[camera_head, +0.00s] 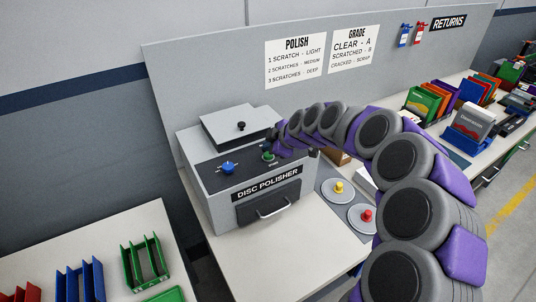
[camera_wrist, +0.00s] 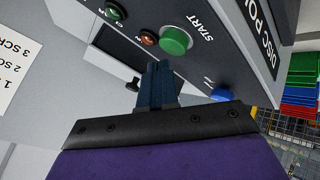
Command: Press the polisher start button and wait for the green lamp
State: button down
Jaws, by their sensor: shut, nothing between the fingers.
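The disc polisher (camera_head: 211,183) is a grey box on the bench, with a dark control panel on its sloped top. Its green START button (camera_head: 268,156) also shows large in the wrist view (camera_wrist: 175,41). My gripper (camera_wrist: 155,68) is shut and empty, its fingertips just beside the button; whether they touch it I cannot tell. In the wrist view an orange-red lamp (camera_wrist: 149,37) sits beside the button and looks lit. A green lamp (camera_wrist: 115,11) is farther left, darker, with a small bright spot. In the head view my arm hides the lamps.
A blue knob (camera_head: 227,168) sits left of the button. The polisher has a lid (camera_head: 235,126) and a handled front drawer (camera_head: 268,207). Yellow-knobbed (camera_head: 338,188) and red-knobbed (camera_head: 366,216) discs lie to the right. Coloured racks (camera_head: 145,262) stand at lower left.

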jog(key=shift+a, duration=0.2)
jog(key=shift+d, duration=0.2)
jog(key=shift+d, duration=0.1)
jog(key=shift+d+f+b, duration=0.2)
jog(key=shift+f+b, duration=0.1)
jog(key=shift+b, duration=0.4)
jog(key=shift+a, duration=0.1)
jog(key=shift+s+f+b, duration=0.1)
jog(key=shift+f+b, duration=0.65)
jog(key=shift+f, duration=0.15)
dwell(0.5)
jog(key=shift+r, duration=0.1)
jog(key=shift+a+r, duration=0.15)
jog(key=shift+r, duration=1)
